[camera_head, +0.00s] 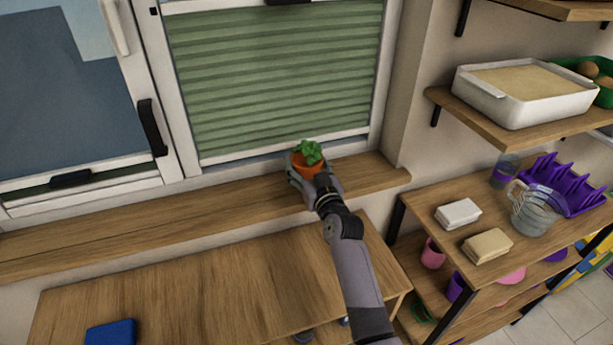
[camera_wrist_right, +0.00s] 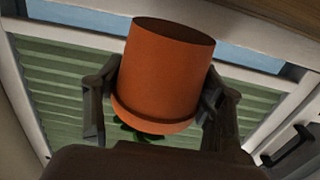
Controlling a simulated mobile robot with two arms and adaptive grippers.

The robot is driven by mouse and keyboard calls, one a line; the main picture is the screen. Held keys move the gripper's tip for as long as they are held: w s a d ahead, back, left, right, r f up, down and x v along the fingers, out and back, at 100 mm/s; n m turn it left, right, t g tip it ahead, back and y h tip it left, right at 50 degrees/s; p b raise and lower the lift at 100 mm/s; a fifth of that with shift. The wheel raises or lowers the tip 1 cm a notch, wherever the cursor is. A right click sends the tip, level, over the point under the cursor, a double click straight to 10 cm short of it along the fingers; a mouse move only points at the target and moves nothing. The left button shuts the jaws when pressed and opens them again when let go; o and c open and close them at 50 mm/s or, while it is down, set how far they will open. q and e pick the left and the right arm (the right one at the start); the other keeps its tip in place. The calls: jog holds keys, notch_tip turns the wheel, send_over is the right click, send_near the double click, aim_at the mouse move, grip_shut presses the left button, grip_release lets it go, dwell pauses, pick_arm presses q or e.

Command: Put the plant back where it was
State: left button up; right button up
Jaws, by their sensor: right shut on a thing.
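The plant (camera_head: 309,152) has green leaves in a small orange pot (camera_head: 306,168). It is at the wooden windowsill (camera_head: 220,204), near the sill's right part and in front of the green blind. My right gripper (camera_head: 312,178) is shut on the pot, with a finger on each side. In the right wrist view the pot (camera_wrist_right: 163,72) sits between the fingers, and a few leaves show at its lower edge. I cannot tell whether the pot touches the sill. My left gripper is not in view.
The window frame (camera_head: 290,145) stands behind the sill. A wooden table (camera_head: 200,295) with a blue item (camera_head: 111,333) is below. At right, a shelf unit (camera_head: 440,200) holds two blocks, a glass jug (camera_head: 532,212) and a purple rack (camera_head: 562,186). The sill left of the plant is clear.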

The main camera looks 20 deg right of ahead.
notch_tip(320, 180, down, 2)
jog(key=shift+f+b, duration=0.1)
jog(key=shift+b, duration=0.35)
jog(key=shift+w+f, duration=0.15)
jog(key=shift+f, duration=0.05)
jog(key=shift+w+d, duration=0.1)
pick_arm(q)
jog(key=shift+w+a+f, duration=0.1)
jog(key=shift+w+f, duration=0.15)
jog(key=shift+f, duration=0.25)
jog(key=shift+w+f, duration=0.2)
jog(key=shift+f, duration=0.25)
pick_arm(e)
jog(key=shift+r, duration=0.15)
jog(key=shift+s, duration=0.2)
jog(key=o, duration=1.4)
jog(key=shift+f, duration=0.2)
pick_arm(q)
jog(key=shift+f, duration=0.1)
pick_arm(e)
jog(key=shift+o, duration=0.2)
jog(key=shift+r, duration=0.1)
